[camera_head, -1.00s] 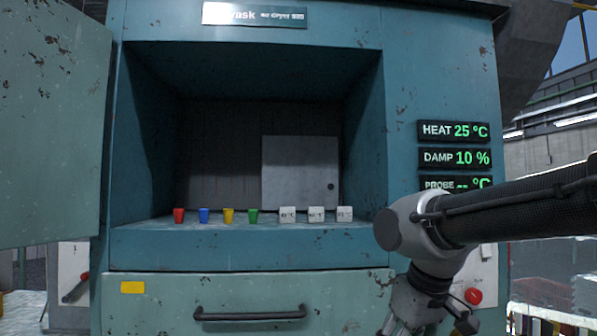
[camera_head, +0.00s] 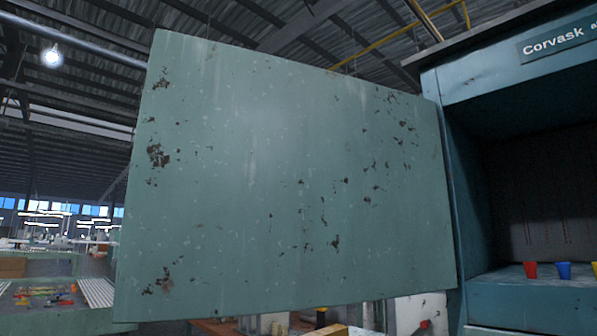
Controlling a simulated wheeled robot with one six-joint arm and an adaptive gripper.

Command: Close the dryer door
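The dryer door (camera_head: 285,185) is a large worn green panel that fills the middle of the head view. It stands wide open, swung out to the left of the dryer (camera_head: 455,130). Its right edge meets the left side of the dryer's opening. The blue dryer's chamber (camera_head: 535,190) is partly in view at the right, dark inside. My gripper and arm are not in this view.
A red cup (camera_head: 530,269) and a blue cup (camera_head: 564,270) stand on the chamber floor. A bench with small coloured items (camera_head: 45,297) is at the lower left. More objects show below the door, partly hidden by it.

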